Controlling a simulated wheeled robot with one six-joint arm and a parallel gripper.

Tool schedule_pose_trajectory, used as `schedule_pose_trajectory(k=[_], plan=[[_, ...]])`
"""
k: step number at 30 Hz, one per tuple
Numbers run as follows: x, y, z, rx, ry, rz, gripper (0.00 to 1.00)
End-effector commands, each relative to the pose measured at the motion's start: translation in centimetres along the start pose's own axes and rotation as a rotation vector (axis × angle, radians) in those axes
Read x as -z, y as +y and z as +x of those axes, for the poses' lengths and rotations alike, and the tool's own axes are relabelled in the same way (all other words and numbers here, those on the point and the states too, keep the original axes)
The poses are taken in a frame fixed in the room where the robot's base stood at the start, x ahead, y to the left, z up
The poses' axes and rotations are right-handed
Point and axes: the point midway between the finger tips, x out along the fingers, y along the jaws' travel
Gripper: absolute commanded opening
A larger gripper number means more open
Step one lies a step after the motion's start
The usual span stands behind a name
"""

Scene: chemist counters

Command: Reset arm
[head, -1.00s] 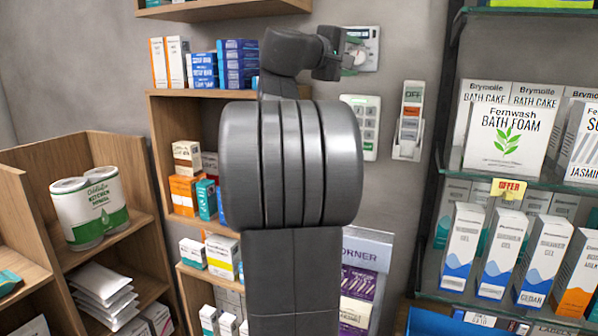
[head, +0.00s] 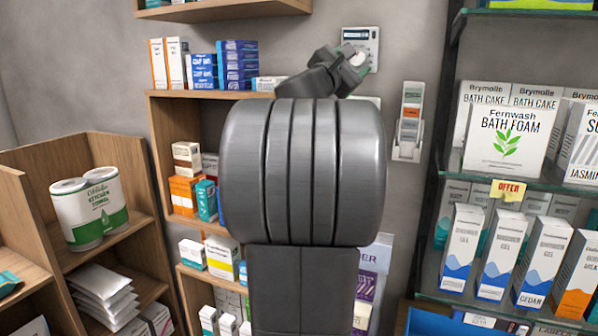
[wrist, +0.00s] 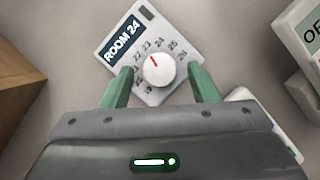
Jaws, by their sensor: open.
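My gripper (wrist: 160,72) is open, with its two green fingers apart on either side of the round white knob (wrist: 160,72) of a wall thermostat. In the wrist view the thermostat plate (wrist: 150,22) looks tilted and its display (wrist: 122,40) reads ROOM 24. The knob's red mark points near 23. I cannot tell whether the fingers touch the knob. In the head view the thermostat (head: 373,40) is high on the wall, partly behind my gripper. My large grey arm link fills the middle of that view.
A switch panel (head: 409,120) hangs right of the arm, and a mostly hidden keypad (head: 374,101) is behind it. A stocked glass shelf unit (head: 450,165) stands at right. Wooden shelves (head: 160,120) with boxes are behind and left. Kitchen towel rolls (head: 90,205) stand at left.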

Motion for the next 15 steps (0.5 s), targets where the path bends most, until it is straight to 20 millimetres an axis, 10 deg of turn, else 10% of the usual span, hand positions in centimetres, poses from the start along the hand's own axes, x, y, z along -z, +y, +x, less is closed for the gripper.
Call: schedule_pose_trajectory(k=[15], plan=[[-0.07, -0.22, 0.02, -0.076, -0.001, -0.185, 0.55]])
